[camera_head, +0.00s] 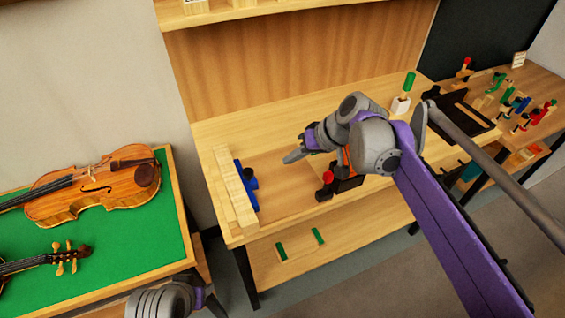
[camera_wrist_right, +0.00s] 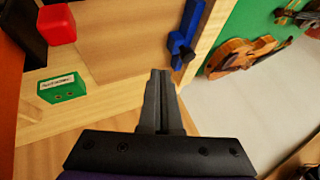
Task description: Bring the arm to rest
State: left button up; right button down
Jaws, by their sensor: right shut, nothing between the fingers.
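My right gripper (camera_head: 287,158) is above the wooden workbench (camera_head: 285,185), its fingers pointing left in the head view. In the right wrist view the two fingers of the right gripper (camera_wrist_right: 159,72) are pressed together with nothing between them. My right arm, purple and grey, reaches in from the lower right and hides part of the bench. A grey and purple piece of my left arm shows at the bottom edge of the head view; its gripper is out of frame.
A blue clamp (camera_head: 244,185) lies along a wooden strip at the bench's left. A red-topped dark item (camera_head: 327,178) stands below the gripper. A green labelled block (camera_wrist_right: 62,89) and red block (camera_wrist_right: 57,24) show in the wrist view. Violins (camera_head: 110,190) lie on a green-topped table (camera_head: 150,225).

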jog(key=s+d+f+m+h+p, duration=0.1)
jog(key=s+d, duration=0.3)
jog(key=s, duration=0.4)
jog(key=s+d+f+m+t+h+p, duration=0.1)
jog(key=s+d+f+h+p, duration=0.1)
jog(key=s, duration=0.6)
jog(key=s+d+f+m+h+p, duration=0.1)
jog(key=s+d+f+h+p, duration=0.1)
jog(key=s+d+f, duration=0.3)
jog(key=s+d+h, duration=0.1)
jog(key=s, duration=0.2)
jog(key=shift+d+f+t, duration=0.2)
jog(key=shift+d+t, duration=0.05)
jog(key=shift+t, duration=0.05)
jog(key=shift+w+r, duration=0.1)
jog(key=shift+w, duration=0.05)
dwell(1.7)
